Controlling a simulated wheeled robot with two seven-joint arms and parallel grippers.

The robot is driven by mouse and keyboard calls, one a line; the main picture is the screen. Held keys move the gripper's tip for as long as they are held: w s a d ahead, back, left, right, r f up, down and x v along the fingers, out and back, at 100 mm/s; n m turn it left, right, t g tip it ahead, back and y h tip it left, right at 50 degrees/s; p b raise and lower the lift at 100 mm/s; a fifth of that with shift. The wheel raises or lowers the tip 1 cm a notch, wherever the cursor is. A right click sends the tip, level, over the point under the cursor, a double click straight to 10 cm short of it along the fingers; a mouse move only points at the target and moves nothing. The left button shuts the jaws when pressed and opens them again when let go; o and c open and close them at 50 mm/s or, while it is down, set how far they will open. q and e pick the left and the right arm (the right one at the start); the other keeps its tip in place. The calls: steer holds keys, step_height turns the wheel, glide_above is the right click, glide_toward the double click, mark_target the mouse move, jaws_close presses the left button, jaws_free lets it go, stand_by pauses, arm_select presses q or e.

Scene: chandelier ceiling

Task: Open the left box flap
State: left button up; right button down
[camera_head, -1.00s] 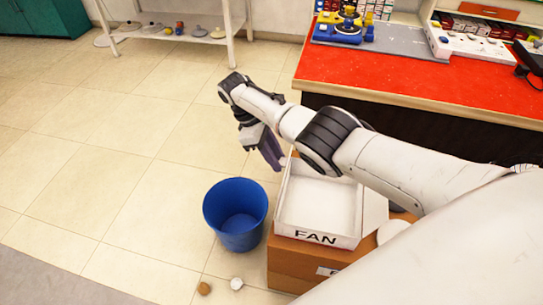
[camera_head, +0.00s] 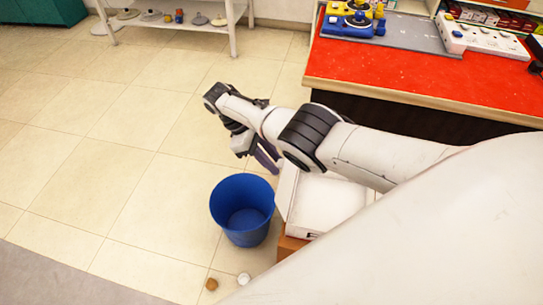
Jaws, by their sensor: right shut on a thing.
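A white open box (camera_head: 325,205) sits on a brown carton (camera_head: 290,246), right of a blue bin. Its left flap (camera_head: 287,190) shows as a pale panel along the box's left edge, leaning outward toward the bin. My right arm reaches in from the right across the box's far side. My right gripper (camera_head: 266,157), with dark purple-grey fingers pointing down, is at the far end of this flap and shut on it. The exact grip is partly hidden by my arm. The box's near side and right side are hidden behind my white arm link. My left gripper is out of view.
The blue bin (camera_head: 242,209) stands on the floor close to the box's left side. A red-topped table (camera_head: 400,70) stands behind. The tiled floor at left is clear.

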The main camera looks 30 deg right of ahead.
steer(key=shift+s+f, duration=0.25)
steer(key=shift+f, duration=0.15)
steer(key=c, duration=1.8)
jaws_free()
steer(key=shift+c, duration=0.2)
steer(key=o, duration=0.4)
steer(key=shift+w, duration=0.15)
steer(key=shift+r, duration=0.15)
steer(key=b+v, duration=0.2)
steer(key=v, duration=0.8)
steer(key=shift+r, duration=0.1)
